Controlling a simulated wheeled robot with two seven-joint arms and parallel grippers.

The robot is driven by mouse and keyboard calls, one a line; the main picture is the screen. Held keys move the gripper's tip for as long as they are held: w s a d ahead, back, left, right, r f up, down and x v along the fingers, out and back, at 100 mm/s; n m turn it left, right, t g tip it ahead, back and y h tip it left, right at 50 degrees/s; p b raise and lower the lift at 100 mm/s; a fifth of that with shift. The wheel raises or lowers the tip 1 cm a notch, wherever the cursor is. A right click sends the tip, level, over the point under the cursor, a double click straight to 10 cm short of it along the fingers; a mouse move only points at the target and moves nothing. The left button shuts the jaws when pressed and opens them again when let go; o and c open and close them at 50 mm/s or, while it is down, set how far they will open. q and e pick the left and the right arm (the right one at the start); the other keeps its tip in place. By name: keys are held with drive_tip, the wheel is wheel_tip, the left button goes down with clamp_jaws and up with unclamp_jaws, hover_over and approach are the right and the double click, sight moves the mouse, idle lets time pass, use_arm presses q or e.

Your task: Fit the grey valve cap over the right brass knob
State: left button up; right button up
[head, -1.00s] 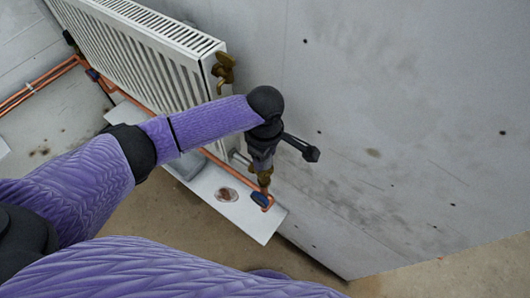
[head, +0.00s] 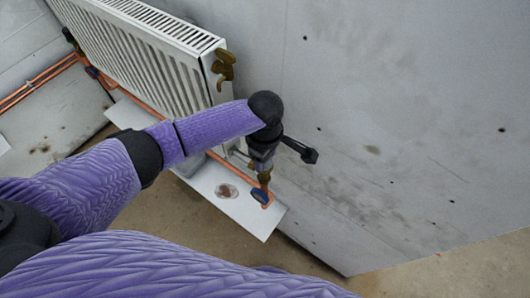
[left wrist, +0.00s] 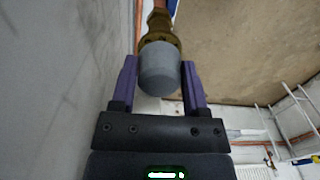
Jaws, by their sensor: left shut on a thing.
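The grey valve cap (left wrist: 159,70) is between the two purple fingers of my left gripper (left wrist: 160,88), which is shut on it. In the left wrist view the cap is lined up with a brass valve (left wrist: 157,28) on a copper pipe and covers its near end. I cannot tell how far the cap sits over the knob. In the head view my left gripper (head: 263,165) points down at the brass fitting (head: 264,178) by the radiator's right end; the cap is not distinguishable there. My right gripper is out of view.
The white radiator (head: 150,55) hangs on the grey wall (head: 400,110), with another brass fitting (head: 222,70) at its upper right corner. Copper pipe (head: 218,160) and a blue-handled valve (head: 259,196) lie below, over a white board (head: 245,218). The right wall is clear.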

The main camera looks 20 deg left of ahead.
use_arm(q)
drive_tip(key=shift+f, duration=0.45)
idle(0.5)
drive_tip(key=o, duration=1.3)
wheel_tip(320, 180, up, 5)
drive_tip(key=p, duration=0.6)
drive_tip(key=shift+f, duration=0.1)
